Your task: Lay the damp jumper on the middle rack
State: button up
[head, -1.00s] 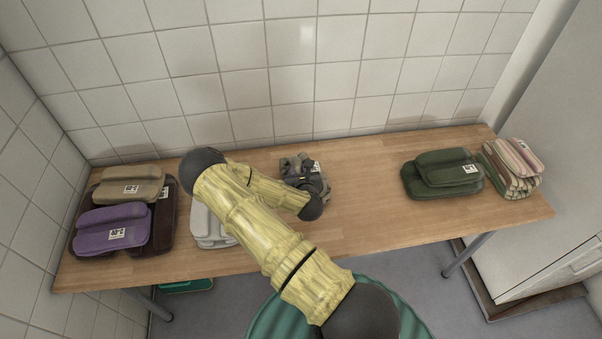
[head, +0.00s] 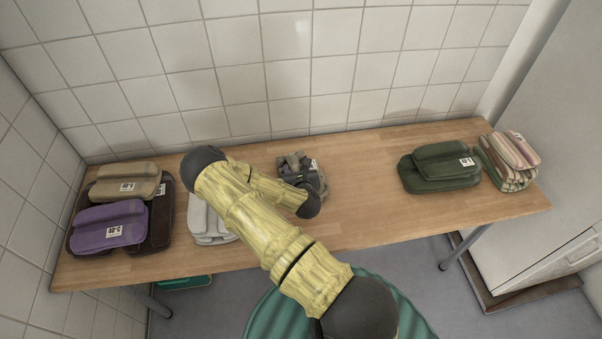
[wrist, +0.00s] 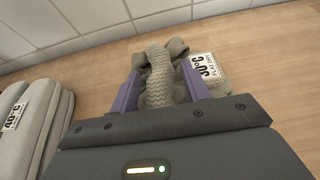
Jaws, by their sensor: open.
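A crumpled grey-beige knitted garment, which looks like the jumper (head: 290,161), lies on the table behind my forearm in the head view. In the wrist view the jumper (wrist: 160,75) has a white 30°C tag reading "flat dry". My gripper (wrist: 161,93) is open, with one purple finger on each side of a raised knitted fold. I cannot tell whether the fingers touch it. In the head view my gripper (head: 303,178) partly covers the jumper. No rack is in view.
The wooden table (head: 365,205) also holds purple (head: 109,224), tan (head: 127,183) and dark brown (head: 161,215) folded items at left, pale grey ones (head: 205,222), a green pile (head: 440,168) and a striped pile (head: 512,160) at right. The table is clear between jumper and green pile.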

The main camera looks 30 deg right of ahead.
jog(key=b+v, duration=0.1)
jog(key=v, duration=1.1)
jog(key=shift+r, duration=0.1)
jog(key=shift+w, duration=0.1)
